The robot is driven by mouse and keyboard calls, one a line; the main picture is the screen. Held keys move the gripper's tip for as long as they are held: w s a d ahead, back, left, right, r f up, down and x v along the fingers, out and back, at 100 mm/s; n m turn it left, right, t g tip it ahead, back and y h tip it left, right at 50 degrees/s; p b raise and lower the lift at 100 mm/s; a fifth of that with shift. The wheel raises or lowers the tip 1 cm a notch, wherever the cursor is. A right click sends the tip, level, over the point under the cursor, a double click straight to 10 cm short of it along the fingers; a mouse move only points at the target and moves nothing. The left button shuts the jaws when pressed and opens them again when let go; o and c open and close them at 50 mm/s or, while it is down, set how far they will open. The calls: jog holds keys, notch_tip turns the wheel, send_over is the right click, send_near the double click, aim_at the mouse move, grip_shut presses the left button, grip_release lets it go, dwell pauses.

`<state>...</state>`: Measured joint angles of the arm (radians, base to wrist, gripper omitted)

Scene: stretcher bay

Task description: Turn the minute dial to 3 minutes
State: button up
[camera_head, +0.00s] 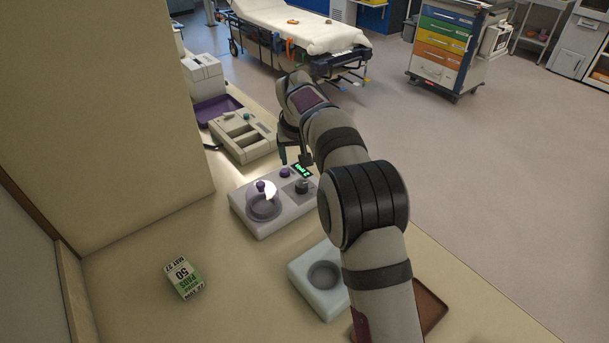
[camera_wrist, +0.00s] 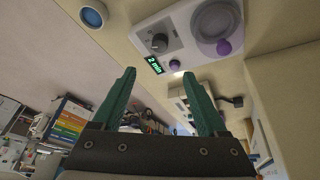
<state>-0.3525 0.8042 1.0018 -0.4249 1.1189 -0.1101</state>
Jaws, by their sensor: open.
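The white timer device (camera_head: 250,222) stands on the counter, and it also shows at the top of the wrist view (camera_wrist: 180,25). Its dark round minute dial (camera_head: 302,187) sits near a lit green display (camera_head: 302,170). In the wrist view the dial (camera_wrist: 160,43) has a pale pointer mark, and the display (camera_wrist: 154,66) appears to read "2 min". My gripper (camera_wrist: 159,73) is open with nothing between its green fingers. In the head view my gripper (camera_head: 293,157) is just behind the device, apart from the dial and partly hidden by my arm.
A clear dome with a purple knob (camera_head: 262,186) covers the device's round well. A purple button (camera_head: 284,172) is beside the display. A pale block with a round recess (camera_head: 305,285) and a brown tray (camera_head: 431,309) stand nearer. A beige compartment box (camera_head: 245,150) stands behind.

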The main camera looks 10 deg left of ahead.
aim_at(301, 184)
jog(key=x, duration=1.5)
jog(key=shift+f, duration=0.25)
grip_shut()
